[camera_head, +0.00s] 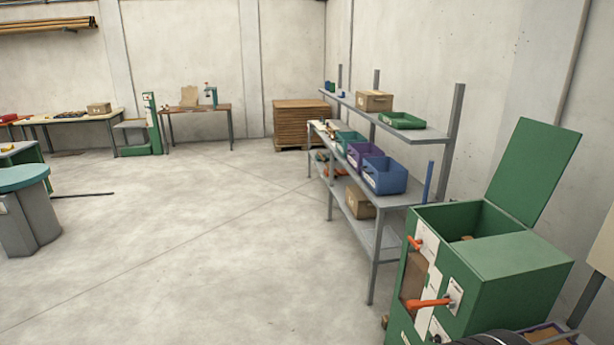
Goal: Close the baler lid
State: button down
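The green baler (518,268) stands at the lower right of the head view. Its lid (534,172) is a flat green panel that stands raised, tilted up and leaning back toward the wall, so the top opening is uncovered. Something brown shows a little inside the opening. Two orange handles sit on the baler's front, an upper one (415,243) and a lower one (428,303). The bottom of the baler is cut off by the picture edge. My gripper is not in view.
A grey shelf bench (400,195) with blue and purple bins (384,174) stands just behind the baler along the wall. A dark round tyre-like thing (490,338) shows at the bottom edge before the baler. The concrete floor (200,240) to the left is wide and clear.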

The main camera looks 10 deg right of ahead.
aim_at(535, 157)
jog(key=i+z, duration=0.2)
jog(key=i, duration=0.3)
jog(key=i+j+z, duration=0.15)
jog(key=i, duration=0.3)
jog(key=i+j+z, duration=0.2)
jog(key=i, duration=0.3)
jog(key=i+j+z, duration=0.15)
jog(key=i, duration=0.3)
jog(key=j, duration=0.1)
